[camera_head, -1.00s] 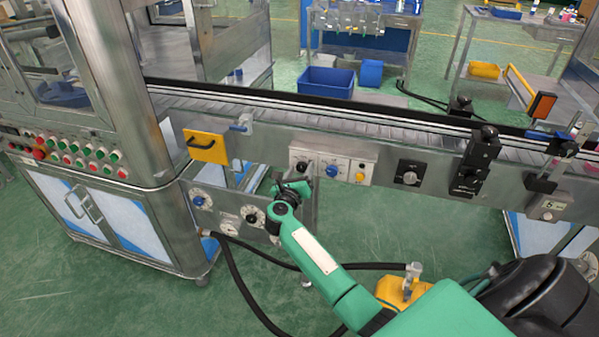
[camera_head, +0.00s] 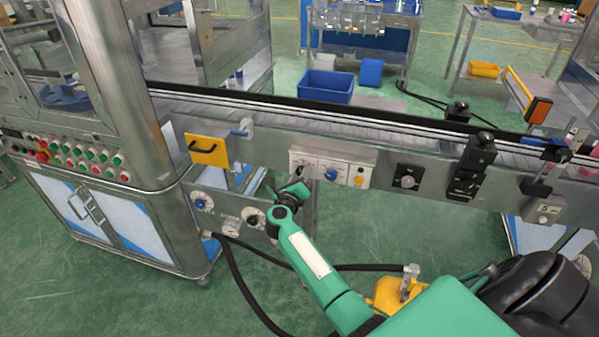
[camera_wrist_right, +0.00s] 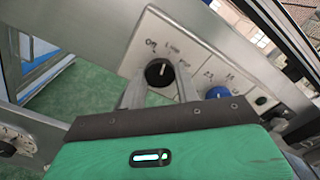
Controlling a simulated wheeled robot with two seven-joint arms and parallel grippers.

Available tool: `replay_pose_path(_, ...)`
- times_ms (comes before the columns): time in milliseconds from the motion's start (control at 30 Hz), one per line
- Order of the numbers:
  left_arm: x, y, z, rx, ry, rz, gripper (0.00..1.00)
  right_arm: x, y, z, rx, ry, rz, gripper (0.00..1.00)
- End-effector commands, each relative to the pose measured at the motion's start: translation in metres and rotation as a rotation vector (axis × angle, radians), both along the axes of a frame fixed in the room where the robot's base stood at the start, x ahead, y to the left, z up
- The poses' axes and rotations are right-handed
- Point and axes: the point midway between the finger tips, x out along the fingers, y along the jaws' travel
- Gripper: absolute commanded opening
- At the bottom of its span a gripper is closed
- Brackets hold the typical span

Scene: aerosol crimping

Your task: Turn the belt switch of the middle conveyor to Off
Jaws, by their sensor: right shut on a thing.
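The belt switch is a black round knob with a pale pointer line, on a white panel (camera_head: 332,170) on the front of the middle conveyor (camera_head: 390,145). In the right wrist view the knob (camera_wrist_right: 159,72) sits between the two fingers of my right gripper (camera_wrist_right: 160,85), which is shut on it. The printed marks "Off" and "low" show above the knob. The pointer line points roughly up in that view; which mark it meets is hard to tell. In the head view my right gripper (camera_head: 298,184) reaches up to the panel's left end and partly hides the knob. My left gripper is not in view.
A blue knob (camera_wrist_right: 217,93) sits right of the switch on the same panel. A black-plated dial (camera_head: 408,178) is farther right. A lower panel with dials (camera_head: 228,222) hangs left of my gripper. A yellow plate with a handle (camera_head: 207,149) is at upper left.

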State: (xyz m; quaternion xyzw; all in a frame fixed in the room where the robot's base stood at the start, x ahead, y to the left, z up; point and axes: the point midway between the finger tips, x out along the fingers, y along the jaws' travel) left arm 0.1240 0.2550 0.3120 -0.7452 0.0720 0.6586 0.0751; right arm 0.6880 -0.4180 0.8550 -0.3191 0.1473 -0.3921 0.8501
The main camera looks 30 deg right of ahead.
Motion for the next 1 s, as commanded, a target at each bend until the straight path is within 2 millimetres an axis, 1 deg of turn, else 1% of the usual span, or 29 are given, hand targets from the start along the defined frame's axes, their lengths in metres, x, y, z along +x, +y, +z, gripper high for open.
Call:
replay_pose_path(33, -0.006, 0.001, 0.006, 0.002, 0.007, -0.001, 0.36, 0.000, 0.001, 0.004, -0.024, 0.034, 0.000, 0.09)
replay_pose_path(367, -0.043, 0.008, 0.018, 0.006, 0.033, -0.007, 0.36, 0.000, 0.001, 0.002, -0.214, 0.256, 0.001, 0.09)
replay_pose_path(700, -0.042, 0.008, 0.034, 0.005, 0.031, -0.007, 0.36, 0.000, 0.001, 0.000, -0.349, 0.413, 0.002, 0.09)
replay_pose_path(1000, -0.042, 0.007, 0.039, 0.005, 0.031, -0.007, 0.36, 0.000, 0.001, -0.001, -0.398, 0.467, 0.002, 0.09)
